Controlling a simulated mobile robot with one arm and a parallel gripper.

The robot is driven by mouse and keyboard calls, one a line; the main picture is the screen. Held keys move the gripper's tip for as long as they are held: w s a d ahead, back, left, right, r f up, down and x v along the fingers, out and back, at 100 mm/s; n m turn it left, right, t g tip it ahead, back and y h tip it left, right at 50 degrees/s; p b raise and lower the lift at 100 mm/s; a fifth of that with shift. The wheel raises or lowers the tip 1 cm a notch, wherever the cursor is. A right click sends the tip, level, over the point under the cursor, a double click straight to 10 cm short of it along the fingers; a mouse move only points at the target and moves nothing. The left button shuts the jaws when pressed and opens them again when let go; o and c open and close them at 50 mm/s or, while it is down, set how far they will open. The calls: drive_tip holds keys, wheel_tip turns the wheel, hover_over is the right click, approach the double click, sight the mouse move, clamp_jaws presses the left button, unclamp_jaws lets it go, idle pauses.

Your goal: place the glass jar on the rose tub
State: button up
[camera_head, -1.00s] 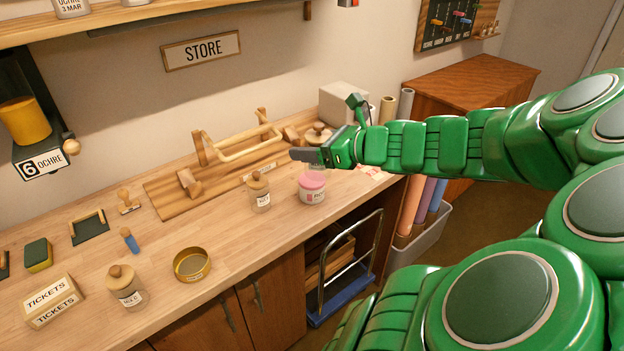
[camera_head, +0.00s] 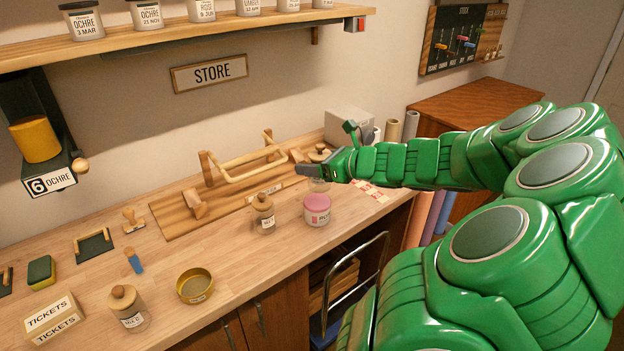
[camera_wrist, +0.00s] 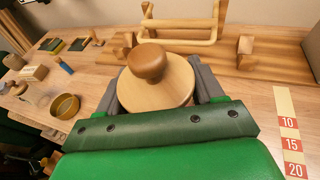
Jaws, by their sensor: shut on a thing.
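The glass jar (camera_head: 318,185) has a round wooden lid with a knob, which fills the middle of the wrist view (camera_wrist: 155,88). My gripper (camera_head: 309,171) is shut around the jar, with one dark finger on each side of it in the wrist view. In the head view my finger covers the jar's middle; the lid shows above it and some glass below. The rose tub (camera_head: 318,210), a small white-labelled pot with a pink lid, stands on the bench just below the jar in the picture. I cannot tell whether they touch. The tub is not visible in the wrist view.
Another lidded jar (camera_head: 264,214) stands left of the tub. A further jar (camera_head: 127,307) and a brass tin (camera_head: 195,287) are at front left. A wooden rack (camera_head: 195,205) lies behind. A strip with red numbers (camera_head: 370,190) lies right, near the bench edge.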

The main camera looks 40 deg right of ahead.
drive_tip(key=shift+w+d+f, duration=0.35)
drive_tip(key=shift+w+f, duration=0.2)
drive_tip(key=shift+f, duration=0.7)
drive_tip(key=shift+w+d+f, duration=0.3)
drive_tip(key=shift+w+f, duration=0.25)
drive_tip(key=shift+f, duration=0.75)
drive_tip(key=shift+w+d+f, duration=0.35)
drive_tip(key=shift+w+f, duration=0.2)
drive_tip(key=shift+f, duration=0.7)
drive_tip(key=shift+f, duration=0.1)
drive_tip(key=o, duration=1.3)
drive_tip(key=shift+s+d+r, duration=0.2)
drive_tip(key=shift+s+r, duration=0.1)
drive_tip(key=shift+s, duration=0.2)
drive_tip(key=shift+v, duration=5.4)
drive_tip(key=shift+a, duration=0.1)
